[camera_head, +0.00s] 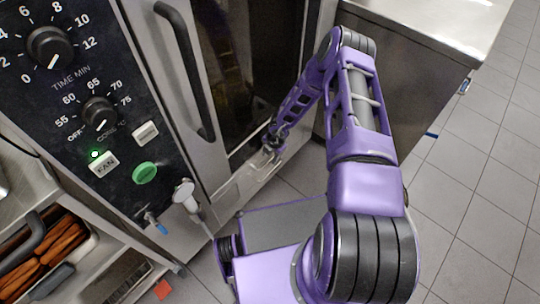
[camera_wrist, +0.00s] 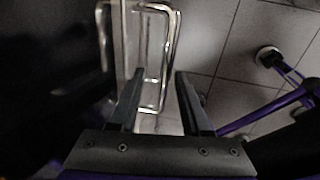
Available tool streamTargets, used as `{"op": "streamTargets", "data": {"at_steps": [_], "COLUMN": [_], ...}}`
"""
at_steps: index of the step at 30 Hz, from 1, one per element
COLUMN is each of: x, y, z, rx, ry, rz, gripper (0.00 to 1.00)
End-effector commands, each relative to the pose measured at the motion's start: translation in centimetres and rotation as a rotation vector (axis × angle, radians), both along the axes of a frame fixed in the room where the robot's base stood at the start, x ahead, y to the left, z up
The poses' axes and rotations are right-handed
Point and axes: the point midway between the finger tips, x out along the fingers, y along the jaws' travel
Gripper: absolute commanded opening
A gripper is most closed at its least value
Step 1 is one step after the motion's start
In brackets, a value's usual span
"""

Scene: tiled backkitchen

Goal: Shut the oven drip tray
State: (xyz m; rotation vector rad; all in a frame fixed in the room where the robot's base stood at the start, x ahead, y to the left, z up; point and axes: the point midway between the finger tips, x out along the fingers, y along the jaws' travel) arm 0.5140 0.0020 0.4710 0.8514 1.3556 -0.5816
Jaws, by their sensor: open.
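The oven drip tray (camera_head: 262,174) is a pale, shiny, shallow piece below the lower edge of the oven door. In the wrist view the drip tray (camera_wrist: 172,45) shows as a bright metal rim standing out from the dark oven side at left. My gripper (camera_head: 271,148) is at the door's lower edge, just above the tray. In the wrist view my gripper (camera_wrist: 158,76) is open, its two dark fingers pointing at the tray's near end. Nothing is held. I cannot tell whether a finger touches the rim. My arm hides part of the oven's right side.
The oven door (camera_head: 235,75) has a long dark handle (camera_head: 188,70) and appears shut. A control panel (camera_head: 85,100) and a hand shower (camera_head: 186,196) are at left. A steel counter (camera_head: 440,25) is at right. Grey tiled floor (camera_head: 455,185) lies open at right.

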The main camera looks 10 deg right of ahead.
Motion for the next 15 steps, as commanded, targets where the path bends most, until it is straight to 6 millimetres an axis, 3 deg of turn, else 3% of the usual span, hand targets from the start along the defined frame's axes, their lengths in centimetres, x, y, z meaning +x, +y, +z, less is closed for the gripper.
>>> {"op": "streamTargets", "data": {"at_steps": [5,15], "x": [-0.2,-1.4], "y": [-0.3,-1.2], "z": [2.3,10.5], "rx": [-0.001,0.000], "ry": [-0.002,-0.004], "rz": [0.000,0.000], "gripper": [0.47,0.47]}}
